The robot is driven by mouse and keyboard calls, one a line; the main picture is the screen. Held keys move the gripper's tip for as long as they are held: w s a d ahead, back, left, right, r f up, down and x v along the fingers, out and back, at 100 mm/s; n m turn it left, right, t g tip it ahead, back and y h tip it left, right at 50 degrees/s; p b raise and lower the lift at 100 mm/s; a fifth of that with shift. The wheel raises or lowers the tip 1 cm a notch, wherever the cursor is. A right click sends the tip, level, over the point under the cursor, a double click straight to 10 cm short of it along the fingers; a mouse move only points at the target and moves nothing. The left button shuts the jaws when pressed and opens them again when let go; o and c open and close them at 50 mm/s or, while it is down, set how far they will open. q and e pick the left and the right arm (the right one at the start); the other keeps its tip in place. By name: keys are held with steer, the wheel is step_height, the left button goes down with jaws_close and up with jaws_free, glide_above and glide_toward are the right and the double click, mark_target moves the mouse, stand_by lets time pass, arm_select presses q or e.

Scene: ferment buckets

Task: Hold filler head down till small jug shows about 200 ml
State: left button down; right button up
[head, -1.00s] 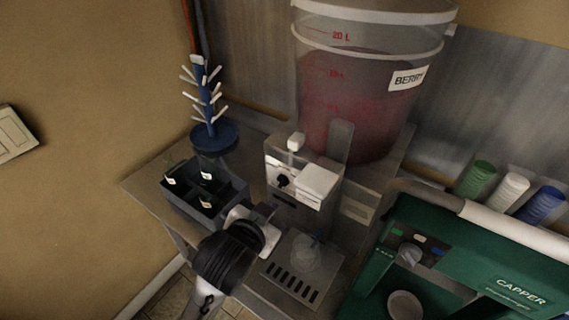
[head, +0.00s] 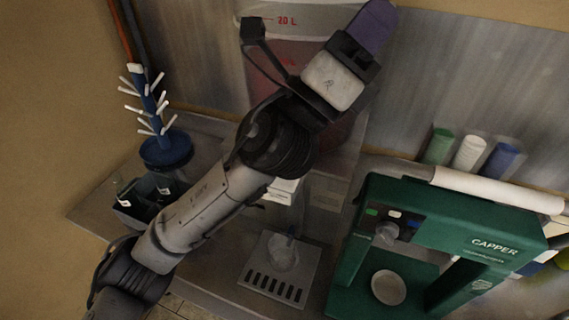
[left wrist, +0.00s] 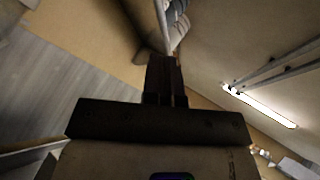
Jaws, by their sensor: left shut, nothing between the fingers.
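The small clear jug (head: 284,254) stands on the grey slotted drip tray (head: 262,286) in the head view; its level cannot be read. The filler's white head (head: 284,188) shows only in part above the jug, behind my left arm. My left gripper (head: 378,22) is raised in front of the berry bucket (head: 258,65), well above and apart from the filler head. It is shut and empty. In the left wrist view its fingers (left wrist: 164,80) are together, with wall and a ceiling lamp beyond. My right gripper is not in view.
A green capper (head: 485,248) stands at the right, with green, white and blue cap stacks (head: 469,152) behind it. A blue drying tree (head: 166,150) and a dark divided caddy (head: 135,210) are at the left.

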arm_select(q)
steer(key=s+d+f+m+g+y, duration=0.15)
steer(key=d+m+g, duration=0.25)
steer(key=m+g, duration=0.55)
steer(key=s+d+m+g, duration=0.3)
steer(key=d+m+g, duration=0.3)
steer(key=m, duration=0.6)
step_height(320, 180, down, 5)
steer(key=m+y+b, duration=0.2)
steer(key=m+y, duration=0.7)
steer(key=w+a+f+m+t+y, duration=0.1)
steer(key=w+a+y, duration=0.3)
steer(key=a, duration=0.5)
steer(key=w+a+f+m+t+y, duration=0.1)
steer(key=w+a+m+y, duration=0.3)
steer(key=a+y, duration=0.5)
steer(key=shift+a+f+b, duration=0.3)
steer(key=shift+a+f, duration=0.05)
steer(key=shift+a, duration=0.25)
steer(key=shift+m+t, duration=0.25)
